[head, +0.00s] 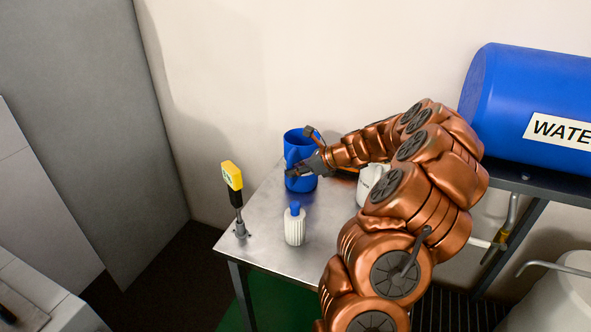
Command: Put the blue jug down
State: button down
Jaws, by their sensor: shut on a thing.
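The blue jug (298,143) is upright at the back of the metal table (262,212), near the wall. My gripper (297,163) reaches it from the right and is shut on it, with dark fingers against its side. The jug's base is at or very close to the table top; I cannot tell whether it touches. Part of its right side is hidden behind my gripper.
A white ribbed bottle with a blue cap (295,226) stands in front of the jug. A yellow-and-black tool (234,190) stands at the table's left edge. A white container (370,183) is partly behind my arm. A blue water tank (520,105) lies at right.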

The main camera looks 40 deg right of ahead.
jog(key=c, duration=1.1)
grip_release()
jog(key=shift+r, duration=0.1)
jog(key=v, duration=1.2)
jog(key=s+a+r+n+g+y, duration=0.2)
jog(key=a+n+g, duration=0.3)
jog(key=a+n, duration=1.2)
jog(key=s+a+f+n+g+h, duration=0.1)
jog(key=s+a+g, duration=0.1)
jog(key=s+a, duration=0.5)
jog(key=s+a+f+n+g+h, duration=0.1)
jog(key=s+a+g, duration=0.15)
jog(key=a, duration=0.75)
jog(key=s+f+n+g+h, duration=0.2)
jog(key=s+n+h, duration=0.3)
jog(key=s+n, duration=0.6)
jog(key=s+f, duration=0.1)
jog(key=s, duration=0.5)
jog(key=shift+s, duration=0.2)
jog(key=shift+a+f, duration=0.1)
jog(key=shift+f, duration=0.05)
